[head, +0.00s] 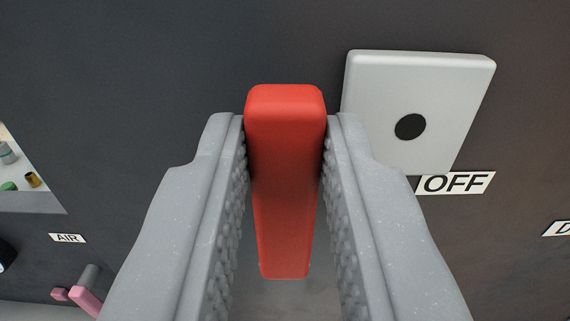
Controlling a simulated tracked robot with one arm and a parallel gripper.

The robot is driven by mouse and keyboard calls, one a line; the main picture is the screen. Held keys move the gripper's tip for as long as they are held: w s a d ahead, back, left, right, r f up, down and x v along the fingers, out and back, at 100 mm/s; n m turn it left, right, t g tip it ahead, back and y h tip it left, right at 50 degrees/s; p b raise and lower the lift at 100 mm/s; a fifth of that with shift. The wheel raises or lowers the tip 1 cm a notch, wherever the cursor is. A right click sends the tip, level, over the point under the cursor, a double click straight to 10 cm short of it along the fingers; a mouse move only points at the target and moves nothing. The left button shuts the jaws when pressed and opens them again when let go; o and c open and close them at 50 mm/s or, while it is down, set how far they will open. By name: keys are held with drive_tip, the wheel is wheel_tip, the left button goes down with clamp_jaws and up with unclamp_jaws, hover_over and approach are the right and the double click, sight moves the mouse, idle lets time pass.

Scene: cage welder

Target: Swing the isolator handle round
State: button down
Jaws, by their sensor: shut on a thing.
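The red isolator handle (284,200) stands out in the middle of the head view, its long axis running up and down the picture. My gripper (285,150) is shut on it, with one grey ridged finger on each side near its upper end. The handle's lower part shows between the fingers. A light grey plate (440,85) with a black round spot (410,126) is to the right of the handle. An OFF label (456,184) is just below that plate. Where the handle joins its mount is not clear.
A dark panel fills the background. At the left are a pale recess (25,200) with small fittings, an AIR label (68,238), and a pink lever (86,301) by a grey stub. A partly cut-off label (557,229) is at the right edge.

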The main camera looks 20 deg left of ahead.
drive_tip(key=d+m+b, duration=0.1)
drive_tip(key=m, duration=0.2)
drive_tip(key=d+f+m+b, duration=0.1)
drive_tip(key=d+m+b, duration=0.1)
drive_tip(key=m, duration=0.2)
drive_tip(key=w+d+f+m+b, duration=0.1)
drive_tip(key=m, duration=0.2)
drive_tip(key=shift+w+d+f, duration=0.1)
drive_tip(key=shift+d+f, duration=0.05)
drive_tip(key=shift+f, duration=0.05)
drive_tip(key=shift+w+d+f+m+b, duration=0.1)
drive_tip(key=shift+d+f+m+b, duration=0.2)
drive_tip(key=shift+f+m, duration=0.7)
drive_tip(key=shift+w+d+f+m+b, duration=0.15)
drive_tip(key=shift+f+m+b, duration=0.2)
drive_tip(key=shift+m, duration=1.3)
drive_tip(key=shift+d+f+m+b, duration=0.2)
drive_tip(key=shift+f+m+b, duration=0.3)
drive_tip(key=shift+m, duration=0.85)
drive_tip(key=shift+f, duration=0.15)
drive_tip(key=c, duration=1.3)
unclamp_jaws()
drive_tip(key=shift+d, duration=0.1)
